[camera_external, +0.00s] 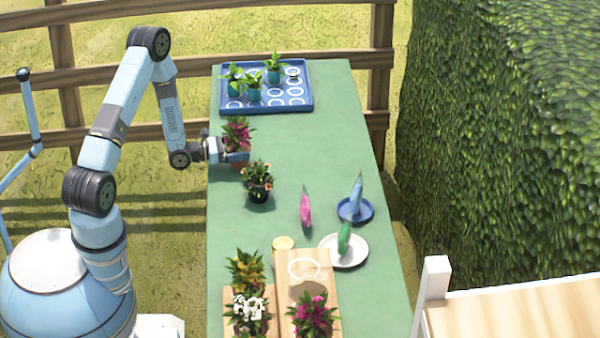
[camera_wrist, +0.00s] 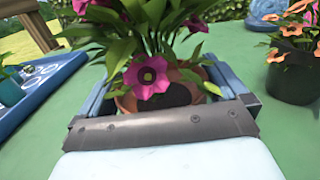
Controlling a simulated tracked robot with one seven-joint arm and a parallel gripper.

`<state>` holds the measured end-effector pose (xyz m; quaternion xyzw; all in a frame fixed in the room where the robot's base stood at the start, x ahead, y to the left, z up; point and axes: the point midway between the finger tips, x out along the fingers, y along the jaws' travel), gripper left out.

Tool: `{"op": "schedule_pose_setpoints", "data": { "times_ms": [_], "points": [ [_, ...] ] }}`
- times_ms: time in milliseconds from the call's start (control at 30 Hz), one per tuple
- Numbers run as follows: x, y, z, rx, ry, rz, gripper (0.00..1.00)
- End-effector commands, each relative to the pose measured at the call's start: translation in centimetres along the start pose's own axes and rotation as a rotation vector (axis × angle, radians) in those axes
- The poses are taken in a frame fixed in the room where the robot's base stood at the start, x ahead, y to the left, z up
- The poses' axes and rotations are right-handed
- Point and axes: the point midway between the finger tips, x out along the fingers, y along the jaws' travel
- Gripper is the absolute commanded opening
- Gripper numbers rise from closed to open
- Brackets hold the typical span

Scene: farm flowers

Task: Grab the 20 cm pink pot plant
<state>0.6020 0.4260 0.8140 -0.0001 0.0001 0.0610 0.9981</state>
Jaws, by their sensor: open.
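The pink pot plant (camera_external: 238,135) stands upright at the left edge of the green table, with pink flowers, green leaves and a terracotta pot. In the wrist view the pink pot plant (camera_wrist: 155,80) fills the top middle, and its pot shows between the fingers. My gripper (camera_external: 236,157) is at pot height with its fingers on both sides of the pot. It is open, and in the wrist view the fingers (camera_wrist: 160,95) flank the pot. I cannot tell whether either finger touches it.
A black pot with orange flowers (camera_external: 258,182) stands close by. A blue tray (camera_external: 306,99) with several small plants is at the back. Plates (camera_external: 330,262), wooden boxes (camera_external: 290,256) and more flower pots (camera_external: 245,271) are towards the front.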

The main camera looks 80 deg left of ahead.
Motion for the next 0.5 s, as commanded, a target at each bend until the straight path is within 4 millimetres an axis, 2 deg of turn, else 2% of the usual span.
{"op": "schedule_pose_setpoints", "data": {
  "times_ms": [167,500],
  "points": [
    [-0.02,0.01,-0.01,0.000,0.000,0.000,0.99],
    [-0.04,0.01,-0.01,0.000,0.000,0.000,0.67]
  ]
}}
